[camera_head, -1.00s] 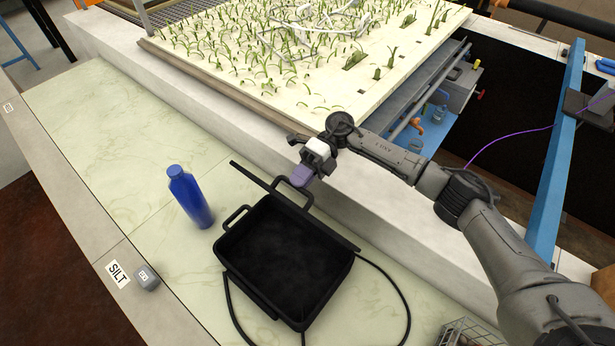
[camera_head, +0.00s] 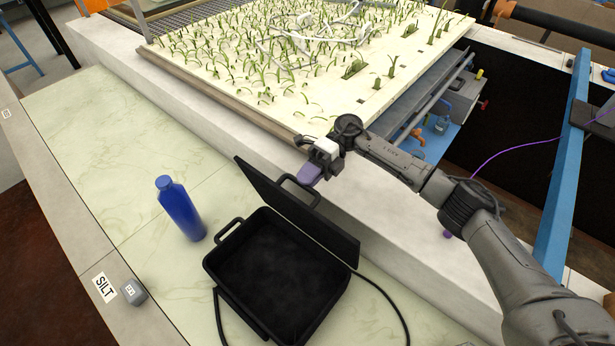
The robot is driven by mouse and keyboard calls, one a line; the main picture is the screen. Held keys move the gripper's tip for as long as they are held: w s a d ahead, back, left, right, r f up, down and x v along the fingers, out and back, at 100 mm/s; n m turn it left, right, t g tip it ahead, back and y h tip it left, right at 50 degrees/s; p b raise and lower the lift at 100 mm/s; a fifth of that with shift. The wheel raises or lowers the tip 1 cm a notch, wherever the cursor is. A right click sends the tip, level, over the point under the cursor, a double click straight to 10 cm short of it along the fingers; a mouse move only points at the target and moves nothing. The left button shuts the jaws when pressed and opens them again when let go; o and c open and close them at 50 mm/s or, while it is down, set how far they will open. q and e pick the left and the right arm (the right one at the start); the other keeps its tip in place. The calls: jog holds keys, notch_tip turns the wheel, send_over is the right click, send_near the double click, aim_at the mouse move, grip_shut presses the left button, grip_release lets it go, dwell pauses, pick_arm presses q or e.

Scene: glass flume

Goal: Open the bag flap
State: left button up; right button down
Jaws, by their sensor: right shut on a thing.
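A black bag (camera_head: 270,272) sits on the pale green marbled surface, its dark inside showing from above. Its flap (camera_head: 290,212) stands raised along the bag's upper right side, leaning over that edge. A handle (camera_head: 298,182) loops from the top of the flap's outer side. My right gripper (camera_head: 309,174), with a purple fingertip, is shut on the handle by the flap's upper edge. The exact contact is partly hidden by the fingers. My left gripper is not in view.
A blue bottle (camera_head: 180,209) stands upright left of the bag. A small grey block (camera_head: 134,291) lies by a SILT label (camera_head: 104,288). A pale ledge (camera_head: 400,235) and a board of green sprouts (camera_head: 290,70) lie beyond the flap. The strap trails around the bag.

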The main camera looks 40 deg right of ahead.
jog(key=c, duration=1.2)
grip_release()
jog(key=shift+a+f, duration=0.1)
jog(key=shift+f, duration=0.25)
jog(key=shift+o, duration=0.4)
jog(key=shift+r, duration=0.1)
jog(key=b+v, duration=0.3)
jog(key=v, duration=1)
jog(key=shift+d, duration=0.4)
jog(key=shift+w+r, duration=0.1)
jog(key=shift+r, duration=0.05)
